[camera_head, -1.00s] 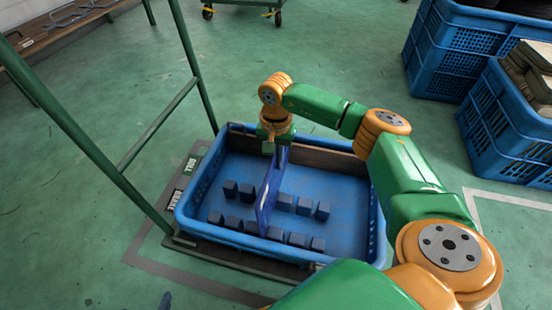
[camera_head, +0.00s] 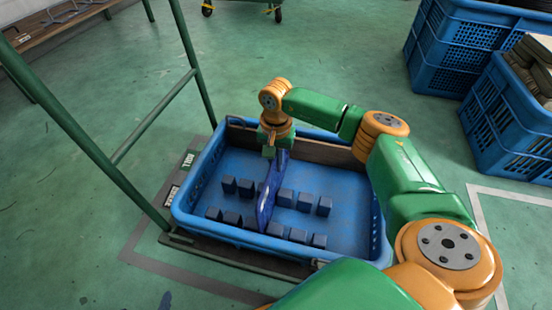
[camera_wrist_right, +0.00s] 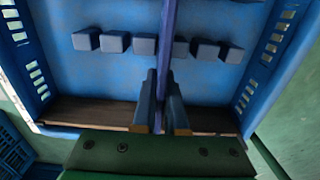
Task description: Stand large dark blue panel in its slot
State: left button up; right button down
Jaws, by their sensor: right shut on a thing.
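The large dark blue panel (camera_head: 270,193) is upright in the blue tray, on edge between the small dark blocks. It also shows edge-on in the wrist view (camera_wrist_right: 168,35). My right gripper (camera_head: 271,151) is above the tray and shut on the panel's far top end. In the wrist view its fingers (camera_wrist_right: 161,118) lie on both sides of the panel. The panel runs through a gap in the rows of blocks (camera_head: 285,198). I cannot tell whether its lower edge touches the tray floor. My left gripper is not in view.
The blue tray (camera_head: 340,245) has raised walls, and its floor is bare right of the blocks. A green metal frame (camera_head: 150,145) stands to the left. Blue crates (camera_head: 510,125) stand at the right. Floor labels (camera_head: 189,158) lie beside the tray.

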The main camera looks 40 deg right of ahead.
jog(key=c, duration=0.9)
grip_release()
notch_tip(320, 180, up, 7)
jog(key=p, duration=0.3)
jog(key=shift+r, duration=0.1)
